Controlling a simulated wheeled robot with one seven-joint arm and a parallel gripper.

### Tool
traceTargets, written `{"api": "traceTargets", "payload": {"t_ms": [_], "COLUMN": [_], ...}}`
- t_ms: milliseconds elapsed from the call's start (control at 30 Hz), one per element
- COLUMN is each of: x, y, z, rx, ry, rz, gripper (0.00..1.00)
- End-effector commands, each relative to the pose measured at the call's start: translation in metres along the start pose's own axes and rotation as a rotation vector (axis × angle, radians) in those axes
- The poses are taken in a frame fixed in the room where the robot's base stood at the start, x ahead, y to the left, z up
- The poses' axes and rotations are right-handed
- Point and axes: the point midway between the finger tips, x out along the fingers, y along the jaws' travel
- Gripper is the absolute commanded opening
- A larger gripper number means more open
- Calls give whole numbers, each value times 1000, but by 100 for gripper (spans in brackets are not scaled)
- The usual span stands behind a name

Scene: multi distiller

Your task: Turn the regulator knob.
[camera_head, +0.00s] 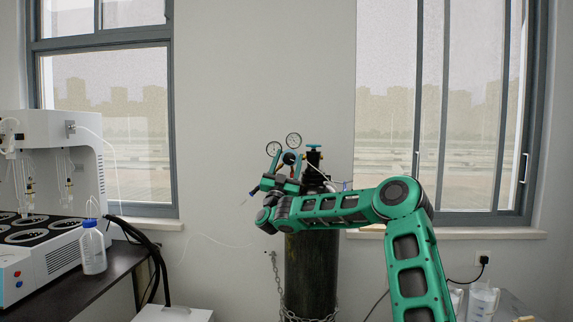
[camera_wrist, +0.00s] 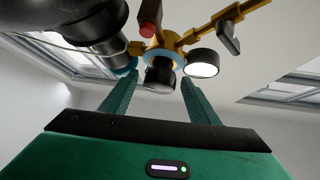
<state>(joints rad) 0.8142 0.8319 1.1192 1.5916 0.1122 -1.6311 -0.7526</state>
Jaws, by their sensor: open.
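The regulator knob (camera_wrist: 160,76) is dark and ribbed. In the wrist view it shows between the tips of my open gripper (camera_wrist: 160,80), with one green finger on each side. I cannot tell whether either finger touches it. The brass regulator body (camera_wrist: 172,42) with a blue ring is just behind the knob.
The dark gas cylinder (camera_head: 311,270) stands by the wall with a chain (camera_head: 275,270) around it. A gauge (camera_wrist: 204,64) sits close to my right finger in the wrist view. A white distiller (camera_head: 55,170) and a wash bottle (camera_head: 93,250) stand at left.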

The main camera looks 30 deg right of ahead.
Motion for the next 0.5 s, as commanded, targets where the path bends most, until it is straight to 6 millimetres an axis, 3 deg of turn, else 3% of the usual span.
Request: {"api": "traceTargets", "payload": {"t_ms": [167,500], "x": [-20,-83], "y": [0,-1], "z": [1,2], "rx": [0,0], "ry": [-2,-4], "rz": [-2,-4], "gripper": [55,55]}}
